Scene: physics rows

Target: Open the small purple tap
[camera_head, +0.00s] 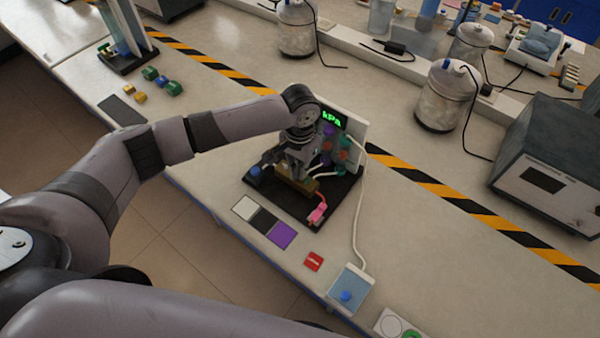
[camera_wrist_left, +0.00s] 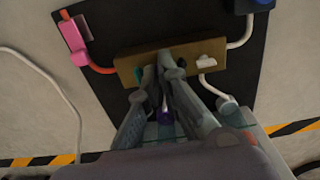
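My left gripper (camera_head: 297,172) reaches down over a brass-coloured block (camera_head: 296,186) on a black base (camera_head: 343,203). In the left wrist view, the fingertips (camera_wrist_left: 161,68) nearly meet against the brass block (camera_wrist_left: 128,68). Whether a tap handle is pinched between them is hidden. A purple part (camera_wrist_left: 165,115) shows between the fingers, below their tips in the picture. Beside the tips are a teal handle (camera_wrist_left: 140,73) and a white handle (camera_wrist_left: 207,62). In the head view, purple knobs (camera_head: 329,131) show behind the gripper; I cannot tell which is the small tap. My right gripper is out of view.
A display reading kPa (camera_head: 332,117) stands behind the block. A pink clip (camera_head: 317,214) on a red tube lies at the base's front. Black, white and purple cards (camera_head: 282,235), a red tag (camera_head: 313,261) and a blue-button box (camera_head: 350,287) lie nearby. White tubing (camera_head: 358,235) runs to the box.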

